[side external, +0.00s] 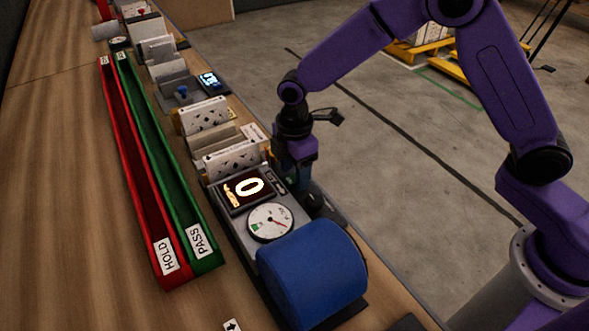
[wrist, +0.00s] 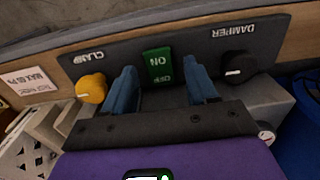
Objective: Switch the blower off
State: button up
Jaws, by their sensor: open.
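In the wrist view a green rocker switch (wrist: 158,66) marked ON and OFF sits in the middle of a dark control panel (wrist: 120,52). The lettering is upside down, with ON toward the top of the picture.
A yellow CLAMP knob (wrist: 91,88) and a black DAMPER knob (wrist: 239,67) flank the switch closely. The unit carries a lit display (side external: 243,190) showing a large 0 and a round gauge (side external: 270,222). Red HOLD (side external: 165,255) and green PASS (side external: 199,240) troughs lie left.

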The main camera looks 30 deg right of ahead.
jog(key=shift+f, duration=0.2)
jog(key=c, duration=1.1)
jog(key=shift+o, duration=0.2)
jog(key=shift+a+h, duration=0.15)
jog(key=shift+h, duration=0.35)
jog(key=o, duration=1.1)
jog(key=shift+c, duration=0.2)
